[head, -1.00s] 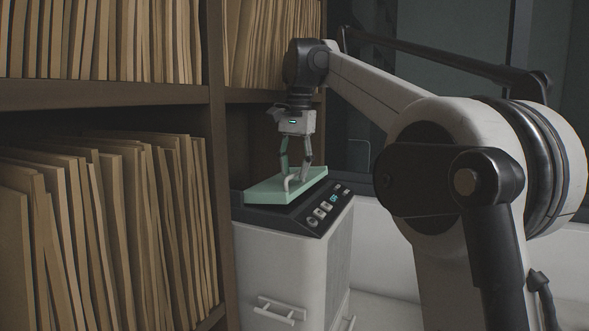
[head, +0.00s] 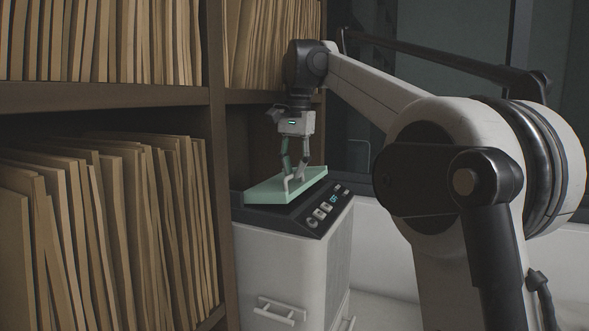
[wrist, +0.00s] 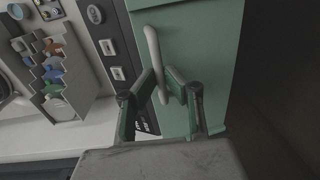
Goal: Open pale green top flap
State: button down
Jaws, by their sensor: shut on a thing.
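The pale green top flap (head: 267,187) lies on top of the white press cabinet (head: 285,258) in the head view and looks closed, or nearly so. A light curved handle (head: 287,184) stands on it. In the wrist view the flap (wrist: 200,40) fills the upper middle, with the pale handle (wrist: 153,50) running down its surface. My gripper (head: 293,178) points down at the flap from above. In the wrist view my gripper (wrist: 164,84) has its fingers on either side of the handle's lower part and is shut on it.
A dark control panel (head: 325,207) with buttons and a lit display borders the flap's front. A shelf of brown folders (head: 110,220) stands close on the left. The wrist view shows a holder with coloured pieces (wrist: 58,75) on a light surface.

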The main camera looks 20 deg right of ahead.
jog(key=shift+w+a+r+p, duration=0.25)
jog(key=shift+a+r+p, duration=0.1)
jog(key=shift+r+p, duration=0.3)
jog(key=c, duration=1.8)
grip_release()
jog(key=shift+w+f, duration=0.1)
jog(key=shift+s+d+r, duration=0.1)
jog(key=shift+s+r, duration=0.05)
jog(key=shift+r, duration=1.75)
jog(key=shift+s+d+r, duration=0.1)
jog(key=shift+r, duration=1.8)
